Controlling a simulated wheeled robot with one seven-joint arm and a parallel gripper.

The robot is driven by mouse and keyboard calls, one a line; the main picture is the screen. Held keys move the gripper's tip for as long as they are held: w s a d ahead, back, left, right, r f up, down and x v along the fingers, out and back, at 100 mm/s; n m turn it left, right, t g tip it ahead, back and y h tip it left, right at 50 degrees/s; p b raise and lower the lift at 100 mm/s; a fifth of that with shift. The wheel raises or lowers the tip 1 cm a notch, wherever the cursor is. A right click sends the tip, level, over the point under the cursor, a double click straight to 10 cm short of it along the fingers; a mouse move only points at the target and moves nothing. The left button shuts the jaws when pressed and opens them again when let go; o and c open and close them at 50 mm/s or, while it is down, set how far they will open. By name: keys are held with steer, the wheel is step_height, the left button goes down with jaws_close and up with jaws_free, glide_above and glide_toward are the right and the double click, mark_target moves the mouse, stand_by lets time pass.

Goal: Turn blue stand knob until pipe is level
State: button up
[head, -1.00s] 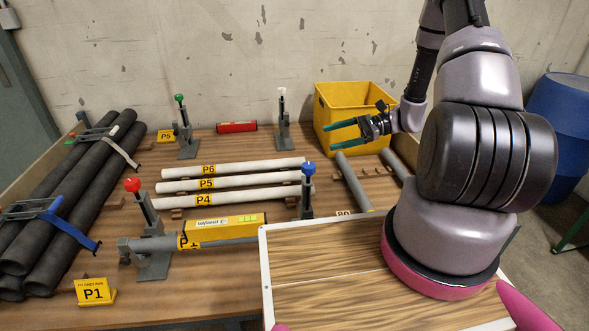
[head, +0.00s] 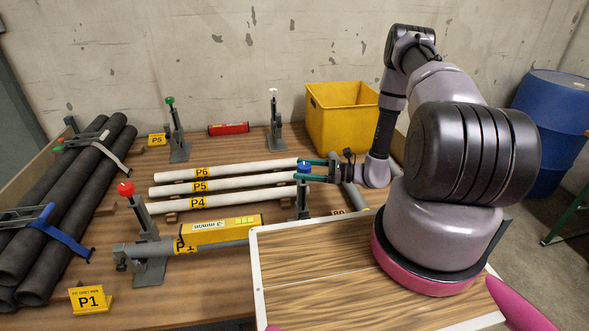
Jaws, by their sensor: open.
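The blue knob (head: 304,167) tops a grey stand (head: 302,205) at the right end of the grey pipe (head: 222,237). A red knob (head: 126,188) tops the other stand (head: 152,262), at the pipe's left end. A yellow spirit level (head: 220,229) lies along the pipe; its bubble is too small to read. My gripper (head: 313,170) is open, its green fingers pointing left at the blue knob, one on the far side and one on the near side. I cannot tell whether they touch it. The pipe's right end is hidden behind the wood-topped board.
White pipes P6, P5 and P4 (head: 222,186) lie behind the level. Dark pipes (head: 75,210) are strapped at the left. A yellow bin (head: 340,115) and stands with green (head: 170,101) and white knobs stand at the back. A wood-topped board (head: 330,270) fills the front right.

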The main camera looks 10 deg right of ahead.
steer(key=shift+x, duration=1.6)
steer(key=shift+c, duration=0.3)
steer(key=c, duration=1.3)
steer(key=shift+n+g, duration=0.4)
steer(key=shift+g, duration=0.2)
steer(key=shift+s+d+n+g+h, duration=0.1)
steer(key=shift+s+n+g+h, duration=0.25)
steer(key=shift+n+g, duration=1.6)
steer(key=shift+s+d+n+g+h, duration=0.1)
steer(key=shift+s+n+g, duration=0.7)
steer(key=shift+g, duration=1.9)
steer(key=shift+s+n+g+h, duration=0.15)
steer(key=shift+n+g+h, duration=0.1)
steer(key=shift+n+g, duration=1.85)
steer(key=shift+g, duration=0.35)
